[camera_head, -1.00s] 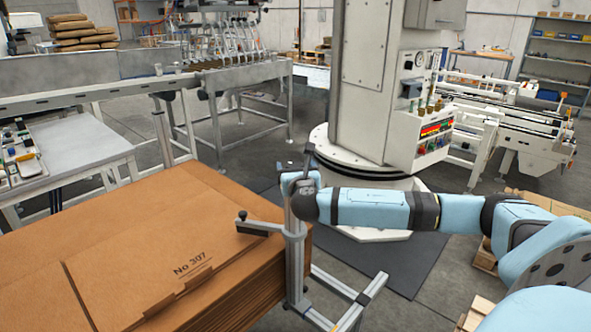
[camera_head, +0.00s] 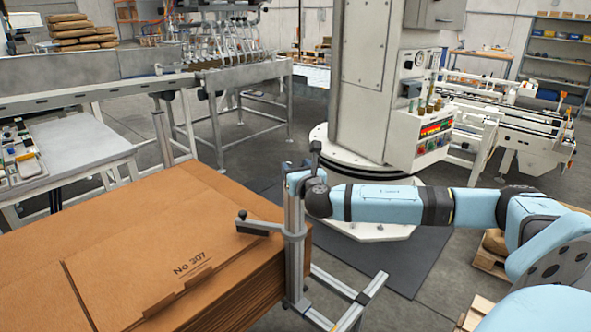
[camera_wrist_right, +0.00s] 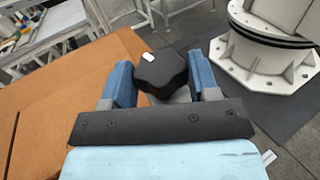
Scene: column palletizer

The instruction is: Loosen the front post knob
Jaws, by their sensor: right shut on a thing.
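The front post (camera_head: 294,255) is a grey metal upright at the front corner of the cardboard stack, with a clamp arm reaching over the top sheet. My right gripper (camera_head: 298,178) is at the upper part of this post. In the right wrist view, the black lobed knob (camera_wrist_right: 160,72) with a white mark sits between the two blue fingers of my right gripper (camera_wrist_right: 162,84), which is shut on it. In the head view the knob is hard to make out behind the gripper. My left gripper is in neither view.
A stack of brown cardboard (camera_head: 120,235) marked "No 307" fills the lower left. A metal floor frame (camera_head: 345,290) extends from the post's foot. The white machine column (camera_head: 363,80) stands behind on a round base. Dark matting (camera_head: 415,265) lies clear to the right.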

